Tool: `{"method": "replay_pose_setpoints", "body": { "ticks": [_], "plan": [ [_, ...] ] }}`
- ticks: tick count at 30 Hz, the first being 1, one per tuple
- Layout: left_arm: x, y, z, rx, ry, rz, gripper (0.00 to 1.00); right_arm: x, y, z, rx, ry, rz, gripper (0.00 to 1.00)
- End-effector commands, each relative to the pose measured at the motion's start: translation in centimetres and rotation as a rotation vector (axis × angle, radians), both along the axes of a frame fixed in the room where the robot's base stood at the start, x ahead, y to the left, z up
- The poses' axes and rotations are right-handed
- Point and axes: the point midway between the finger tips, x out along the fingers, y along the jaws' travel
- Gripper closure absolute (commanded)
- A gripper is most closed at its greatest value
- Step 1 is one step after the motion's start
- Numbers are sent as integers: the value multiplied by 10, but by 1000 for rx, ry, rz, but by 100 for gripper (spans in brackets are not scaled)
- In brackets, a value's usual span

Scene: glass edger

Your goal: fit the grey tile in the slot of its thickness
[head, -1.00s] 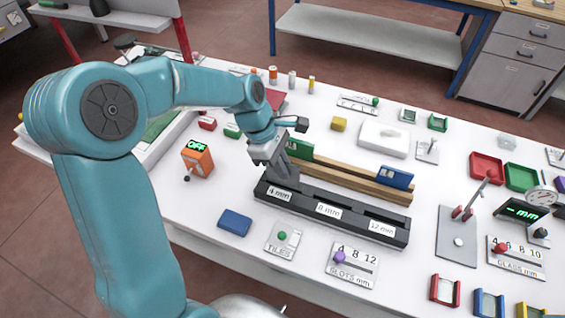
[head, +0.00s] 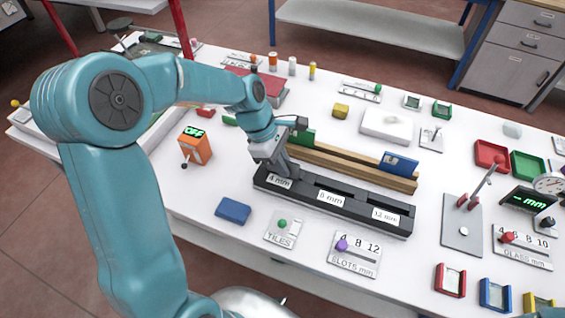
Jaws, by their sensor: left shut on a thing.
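The black slot block (head: 348,216) lies on the white table, with labels 4 mm, 8 mm and 12 mm along its front. My left gripper (head: 284,170) is at its left end, above the 4 mm label. It is shut on the grey tile (head: 291,169), of which only a small grey part shows between the gripper and the block. I cannot tell how deep the tile sits in the 4 mm slot. My right gripper is not in view.
Wooden rails with a blue block (head: 399,163) lie just behind the slot block. An orange box reading OFF (head: 195,146) stands to the left. A blue block (head: 233,210), the TILES plate (head: 281,230) and the SLOTS plate (head: 354,254) lie in front.

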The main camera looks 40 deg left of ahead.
Motion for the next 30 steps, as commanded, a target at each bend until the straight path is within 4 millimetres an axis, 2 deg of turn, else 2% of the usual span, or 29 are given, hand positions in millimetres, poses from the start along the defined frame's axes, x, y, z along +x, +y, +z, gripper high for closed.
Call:
{"method": "replay_pose_setpoints", "body": {
  "ticks": [20,23,24,30],
  "plan": [
    [0,0,-7,0,0,0,100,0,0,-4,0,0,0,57],
    [0,0,-7,0,0,0,69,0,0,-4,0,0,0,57],
    [0,0,-7,0,0,0,62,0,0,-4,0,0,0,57],
    [0,0,-7,0,1,0,62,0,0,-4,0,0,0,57]
  ]
}}
